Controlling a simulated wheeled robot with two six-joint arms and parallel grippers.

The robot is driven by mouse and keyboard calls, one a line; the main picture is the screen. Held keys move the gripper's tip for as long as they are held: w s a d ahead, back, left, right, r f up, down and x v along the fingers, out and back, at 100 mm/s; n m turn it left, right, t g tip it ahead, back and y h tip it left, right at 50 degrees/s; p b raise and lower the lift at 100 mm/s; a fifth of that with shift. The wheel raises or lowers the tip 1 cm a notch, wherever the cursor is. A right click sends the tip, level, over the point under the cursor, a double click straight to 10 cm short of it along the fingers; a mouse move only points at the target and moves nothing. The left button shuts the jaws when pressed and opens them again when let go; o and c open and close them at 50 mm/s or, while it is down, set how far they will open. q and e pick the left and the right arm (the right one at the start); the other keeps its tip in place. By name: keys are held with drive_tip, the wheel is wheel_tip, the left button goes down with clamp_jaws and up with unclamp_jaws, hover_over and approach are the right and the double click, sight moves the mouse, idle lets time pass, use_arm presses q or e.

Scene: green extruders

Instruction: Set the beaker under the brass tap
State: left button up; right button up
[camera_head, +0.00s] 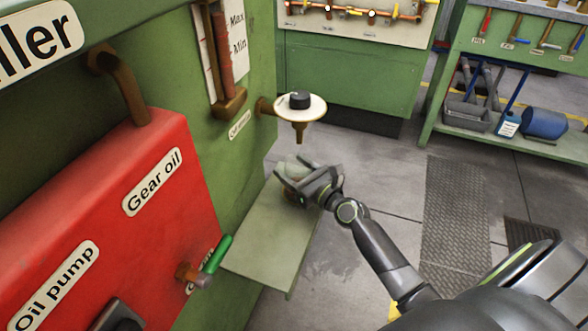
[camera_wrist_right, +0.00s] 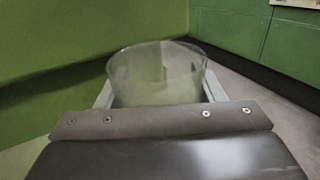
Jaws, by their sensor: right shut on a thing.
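The clear beaker (camera_wrist_right: 158,75) stands out in the right wrist view, upright between the fingers of my right gripper (camera_wrist_right: 158,98). In the head view my right gripper (camera_head: 298,183) is shut on the beaker (camera_head: 292,166), which is mostly hidden by the gripper there. The brass tap (camera_head: 299,128) sticks out from the green machine wall, with a white disc and black knob on top. The beaker is below the tap, close to the green shelf; whether it touches the shelf cannot be told. My left gripper is not in view.
The green shelf (camera_head: 262,240) juts from the machine wall, its front part bare. A red gear-oil box (camera_head: 130,215) with a green-handled valve (camera_head: 216,254) stands at the left. The floor right of the shelf is clear. A tool bench (camera_head: 510,70) stands farther back.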

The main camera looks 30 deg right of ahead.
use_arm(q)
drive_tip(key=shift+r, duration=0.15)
use_arm(e)
drive_tip(key=shift+f, duration=0.15)
drive_tip(key=o, duration=1)
drive_tip(key=shift+o, duration=0.2)
drive_tip(key=shift+r, duration=0.25)
drive_tip(key=v, duration=0.8)
drive_tip(key=shift+s+f, duration=0.1)
drive_tip(key=shift+f, duration=0.1)
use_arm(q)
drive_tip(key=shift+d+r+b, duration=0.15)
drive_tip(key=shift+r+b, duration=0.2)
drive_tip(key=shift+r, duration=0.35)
use_arm(e)
drive_tip(key=shift+v, duration=1.95)
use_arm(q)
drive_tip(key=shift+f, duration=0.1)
use_arm(e)
drive_tip(key=shift+r, duration=0.1)
